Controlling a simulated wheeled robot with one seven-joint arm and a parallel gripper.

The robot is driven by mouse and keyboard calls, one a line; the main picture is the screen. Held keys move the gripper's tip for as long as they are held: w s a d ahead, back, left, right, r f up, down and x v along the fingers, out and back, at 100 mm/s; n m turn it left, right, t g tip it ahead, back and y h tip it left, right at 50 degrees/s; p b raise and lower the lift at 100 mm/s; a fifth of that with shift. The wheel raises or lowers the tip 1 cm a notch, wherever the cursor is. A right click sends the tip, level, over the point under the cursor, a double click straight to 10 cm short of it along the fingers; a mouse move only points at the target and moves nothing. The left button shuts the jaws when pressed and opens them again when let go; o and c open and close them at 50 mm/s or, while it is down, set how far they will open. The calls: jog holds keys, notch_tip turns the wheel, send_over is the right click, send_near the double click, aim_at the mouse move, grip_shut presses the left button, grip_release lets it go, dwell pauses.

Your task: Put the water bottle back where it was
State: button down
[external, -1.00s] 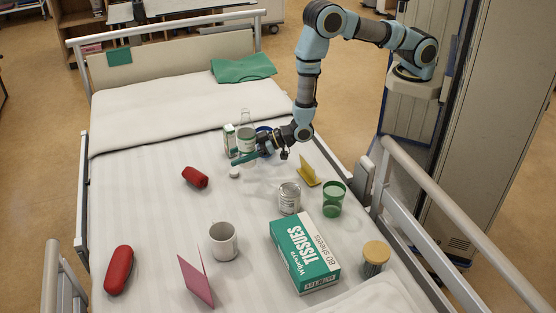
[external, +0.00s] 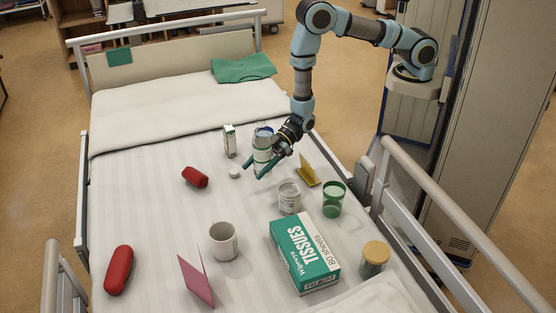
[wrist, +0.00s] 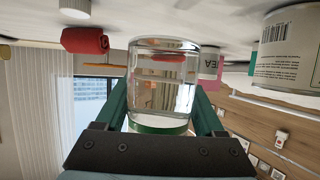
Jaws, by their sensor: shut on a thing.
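The water bottle (external: 262,150) is clear with a green-and-white band, and stands upright in the external view. My gripper (external: 259,166) is shut on it, with one green finger on each side. In the wrist view, which is upside down, the clear bottle (wrist: 165,85) fills the space between the fingers (wrist: 160,108), its base toward the top. I cannot tell whether the base touches the bed.
A small carton (external: 230,140) is left of the bottle, with a white cap-like item (external: 234,173) in front of it. A yellow card (external: 308,174), can (external: 289,198) and green cup (external: 333,199) are to the right. A red roll (external: 195,177) lies left.

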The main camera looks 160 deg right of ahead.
jog(key=shift+f, duration=2.25)
jog(key=shift+f, duration=0.15)
grip_release()
jog(key=shift+r, duration=0.25)
jog(key=v, duration=1.2)
jog(key=shift+a+f, duration=0.1)
jog(key=shift+f, duration=0.05)
